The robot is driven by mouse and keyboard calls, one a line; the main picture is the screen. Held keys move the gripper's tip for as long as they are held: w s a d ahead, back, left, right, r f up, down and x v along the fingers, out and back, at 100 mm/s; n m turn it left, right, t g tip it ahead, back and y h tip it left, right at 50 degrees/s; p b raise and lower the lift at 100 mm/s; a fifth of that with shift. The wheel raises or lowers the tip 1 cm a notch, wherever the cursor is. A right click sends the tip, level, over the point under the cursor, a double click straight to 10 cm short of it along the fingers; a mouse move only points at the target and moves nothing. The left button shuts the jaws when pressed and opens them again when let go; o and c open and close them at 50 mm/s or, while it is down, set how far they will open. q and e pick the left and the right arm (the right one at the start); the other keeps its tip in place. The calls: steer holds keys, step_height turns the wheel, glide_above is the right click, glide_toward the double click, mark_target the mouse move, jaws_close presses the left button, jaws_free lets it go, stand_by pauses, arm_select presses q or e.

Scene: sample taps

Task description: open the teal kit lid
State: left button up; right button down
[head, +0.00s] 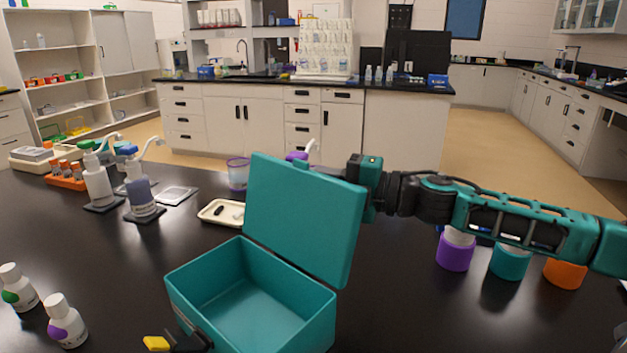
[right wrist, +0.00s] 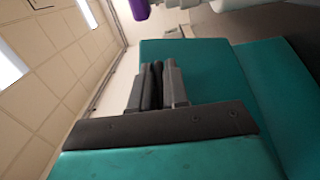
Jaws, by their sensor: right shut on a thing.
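The teal kit box (head: 249,305) stands on the black bench, its empty inside showing. My left gripper is not in view.
Two bottles (head: 66,322) stand at the left front. Dispenser bottles (head: 138,190) and a cream tray (head: 222,212) are behind the box. Purple (head: 455,252), teal (head: 509,262) and orange (head: 565,273) jars stand beneath my right arm. A black part with a yellow end (head: 157,343) is at the box's front.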

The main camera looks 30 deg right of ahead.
mark_target(302, 178)
steer(key=shift+a+r+p, duration=0.15)
steer(key=shift+r+p, duration=0.1)
steer(key=shift+p, duration=0.25)
steer(key=shift+s+a+r+n+p, duration=0.2)
steer(key=shift+a+r+n+p, duration=0.35)
steer(key=shift+p, duration=0.45)
steer(key=shift+s+a+p, duration=0.1)
steer(key=shift+a+p, duration=0.05)
steer(key=shift+p, duration=0.2)
steer(key=shift+s+a, duration=0.15)
steer(key=shift+a, duration=0.3)
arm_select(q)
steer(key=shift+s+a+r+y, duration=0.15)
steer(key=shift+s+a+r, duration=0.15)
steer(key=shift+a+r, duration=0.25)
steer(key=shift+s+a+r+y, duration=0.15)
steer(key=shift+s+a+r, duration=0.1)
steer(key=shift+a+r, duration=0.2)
arm_select(e)
steer(key=shift+f, duration=0.1)
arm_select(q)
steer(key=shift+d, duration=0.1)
arm_select(e)
steer(key=c, duration=1.5)
jaws_free()
steer(key=shift+d, duration=0.1)
